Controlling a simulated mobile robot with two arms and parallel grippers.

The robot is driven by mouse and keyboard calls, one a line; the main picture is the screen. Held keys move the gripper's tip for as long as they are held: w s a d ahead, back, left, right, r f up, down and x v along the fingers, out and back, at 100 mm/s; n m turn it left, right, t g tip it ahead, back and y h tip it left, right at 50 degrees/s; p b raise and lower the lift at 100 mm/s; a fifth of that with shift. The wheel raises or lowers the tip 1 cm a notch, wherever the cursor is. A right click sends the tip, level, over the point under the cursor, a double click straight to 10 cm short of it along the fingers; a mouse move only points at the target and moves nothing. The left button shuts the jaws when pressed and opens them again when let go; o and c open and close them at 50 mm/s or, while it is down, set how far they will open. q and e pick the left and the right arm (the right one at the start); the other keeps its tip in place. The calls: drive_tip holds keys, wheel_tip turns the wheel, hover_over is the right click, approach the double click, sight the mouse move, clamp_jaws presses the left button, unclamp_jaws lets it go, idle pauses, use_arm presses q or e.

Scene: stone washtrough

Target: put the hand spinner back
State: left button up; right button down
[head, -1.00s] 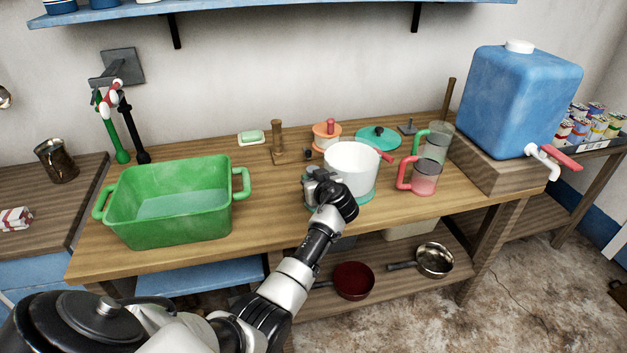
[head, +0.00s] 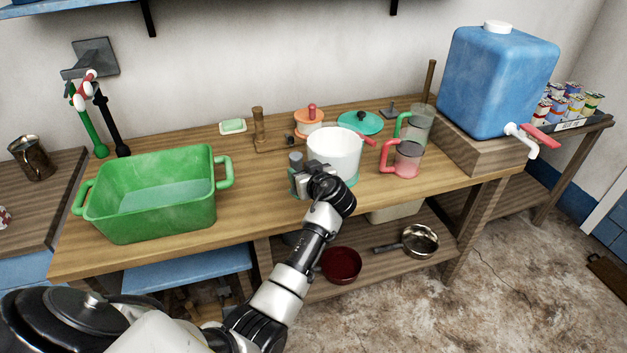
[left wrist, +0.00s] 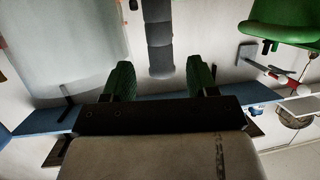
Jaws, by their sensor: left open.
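I cannot tell for sure which thing is the hand spinner. A white round tub (head: 334,147) with a teal foot and a red handle stands upright on the wooden bench. My left gripper (head: 299,180) is at the tub's near left side and partly covers it. A short dark grey upright cylinder (head: 296,159) shows just above my gripper. In the left wrist view, my gripper's green fingers (left wrist: 160,82) are apart, with a ribbed grey cylinder (left wrist: 158,38) in line with the gap. I cannot tell whether they touch it. My right gripper is out of view.
A green basin (head: 153,235) stands left on the bench (head: 252,218). Pink (head: 405,160) and green (head: 420,124) mugs and a blue water tank (head: 500,80) stand right.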

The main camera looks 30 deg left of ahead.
use_arm(q)
drive_tip(key=v, duration=0.6)
drive_tip(key=shift+s+d+b, duration=0.2)
drive_tip(key=shift+d+b, duration=0.1)
drive_tip(key=s+d+f+m+g+h, duration=0.1)
drive_tip(key=s+d+f+m+h, duration=0.15)
drive_tip(key=f, duration=0.85)
drive_tip(key=s+d+f+m+h, duration=0.2)
drive_tip(key=s+f+m+h, duration=0.15)
drive_tip(key=f, duration=0.75)
drive_tip(key=s+d+f+m+g+h, duration=0.1)
drive_tip(key=s+d+f+m+h, duration=0.2)
drive_tip(key=f, duration=0.8)
drive_tip(key=s+d+f+m+g+h, duration=0.1)
drive_tip(key=s+f+m, duration=0.1)
drive_tip(key=s+f, duration=0.75)
drive_tip(key=s+d+f+m+g+h, duration=0.15)
drive_tip(key=s+f, duration=0.45)
drive_tip(key=s, duration=0.6)
drive_tip(key=s+f+g, duration=0.1)
drive_tip(key=s+f, duration=0.1)
drive_tip(key=s, duration=0.8)
drive_tip(key=s+a+f+m+g, duration=0.1)
drive_tip(key=s+f, duration=0.2)
drive_tip(key=s, duration=0.7)
drive_tip(key=shift+h, duration=0.35)
